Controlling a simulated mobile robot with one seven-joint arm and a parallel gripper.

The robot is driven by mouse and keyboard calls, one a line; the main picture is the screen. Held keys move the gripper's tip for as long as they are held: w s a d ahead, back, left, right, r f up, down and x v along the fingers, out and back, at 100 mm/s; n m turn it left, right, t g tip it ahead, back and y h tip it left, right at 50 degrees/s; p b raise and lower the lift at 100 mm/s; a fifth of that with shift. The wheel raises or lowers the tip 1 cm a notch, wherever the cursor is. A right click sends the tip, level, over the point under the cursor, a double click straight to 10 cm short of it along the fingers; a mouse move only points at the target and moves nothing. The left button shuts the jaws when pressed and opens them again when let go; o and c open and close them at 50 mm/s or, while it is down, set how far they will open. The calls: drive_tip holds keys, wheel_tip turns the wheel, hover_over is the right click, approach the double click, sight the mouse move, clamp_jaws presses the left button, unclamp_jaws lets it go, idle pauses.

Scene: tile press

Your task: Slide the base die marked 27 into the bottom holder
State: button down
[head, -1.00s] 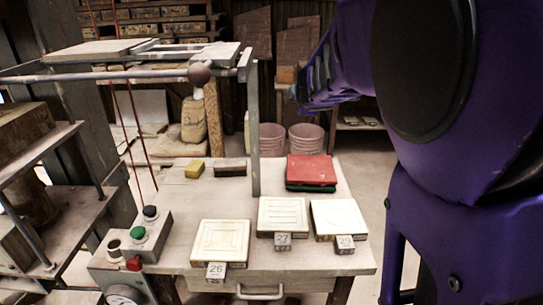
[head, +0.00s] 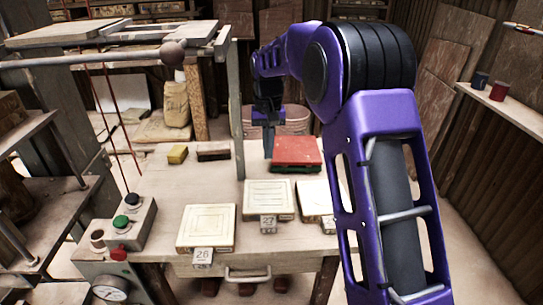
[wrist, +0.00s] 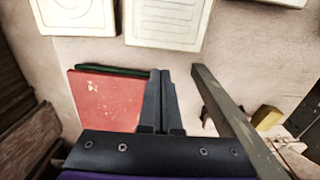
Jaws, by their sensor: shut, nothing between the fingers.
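The base die marked 27 (head: 268,197) is the middle of three pale square dies on the table, with a pattern of lines on top. Its tag (head: 268,224) hangs at the front edge. It also shows at the top of the wrist view (wrist: 168,22). My gripper (head: 268,154) is shut and empty, pointing down behind the dies, beside the red box. In the wrist view my closed fingers (wrist: 162,74) are apart from the die, between the red box and a grey post. I cannot make out the bottom holder for certain; part of the press frame (head: 30,150) shows at left.
The die marked 26 (head: 206,226) is left of it; a third die (head: 313,200) at right is partly behind my arm. The red box (head: 297,150), grey post (head: 236,120), yellow block (head: 177,154) and button box (head: 128,222) stand around. The table's middle is clear.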

sight(269, 174)
wheel_tip(269, 174, down, 8)
drive_tip(key=shift+f+b, duration=0.15)
drive_tip(key=shift+b, duration=0.45)
drive_tip(key=shift+s, duration=0.1)
